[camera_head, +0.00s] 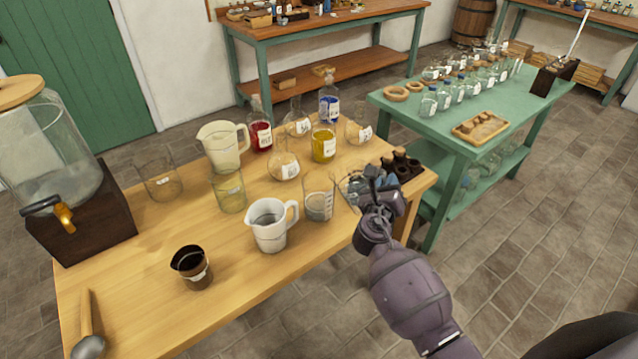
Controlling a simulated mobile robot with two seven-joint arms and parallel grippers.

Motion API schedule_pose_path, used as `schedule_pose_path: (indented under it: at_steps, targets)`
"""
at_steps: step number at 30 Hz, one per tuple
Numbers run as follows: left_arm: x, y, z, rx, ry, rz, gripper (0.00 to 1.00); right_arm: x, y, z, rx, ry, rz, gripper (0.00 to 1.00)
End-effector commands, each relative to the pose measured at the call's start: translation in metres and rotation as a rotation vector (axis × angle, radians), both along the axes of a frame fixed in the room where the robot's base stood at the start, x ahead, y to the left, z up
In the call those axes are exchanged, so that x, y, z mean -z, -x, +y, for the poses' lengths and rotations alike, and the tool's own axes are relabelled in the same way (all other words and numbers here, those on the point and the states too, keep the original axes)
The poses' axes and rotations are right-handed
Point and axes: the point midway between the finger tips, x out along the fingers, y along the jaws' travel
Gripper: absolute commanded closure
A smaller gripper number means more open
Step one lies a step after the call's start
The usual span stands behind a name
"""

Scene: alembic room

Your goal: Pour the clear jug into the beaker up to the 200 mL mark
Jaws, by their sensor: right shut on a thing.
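A white, see-through jug (269,236) with a handle on its right stands upright on the wooden table, with greyish contents showing inside. A clear beaker (319,204) with white graduation marks stands just behind and to its right; the liquid level in it is too small to read. My right gripper (374,182) is at the table's right edge, to the right of the beaker and apart from both. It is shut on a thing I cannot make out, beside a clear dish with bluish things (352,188). My left gripper is not in view.
A pale yellow jug (221,152), a yellowish glass (229,194), an empty glass (161,182) and flasks stand behind. A dark cup (192,268) is at the front, a dispenser (62,150) at the left. A brown rack (403,166) is by my gripper.

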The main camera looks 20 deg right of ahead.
Motion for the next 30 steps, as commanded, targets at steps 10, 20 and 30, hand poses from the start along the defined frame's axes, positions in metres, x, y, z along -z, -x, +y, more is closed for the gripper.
schedule_pose_path:
  at_steps: [10,20,30]
  targets:
    - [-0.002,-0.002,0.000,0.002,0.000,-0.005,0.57,0.004,0.003,-0.005,0.001,-0.045,-0.040,1.00]
    - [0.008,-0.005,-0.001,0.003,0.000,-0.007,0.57,0.013,0.013,-0.017,0.001,-0.182,-0.147,1.00]
    - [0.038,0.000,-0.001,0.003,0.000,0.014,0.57,0.028,0.021,-0.026,0.001,-0.386,-0.308,1.00]
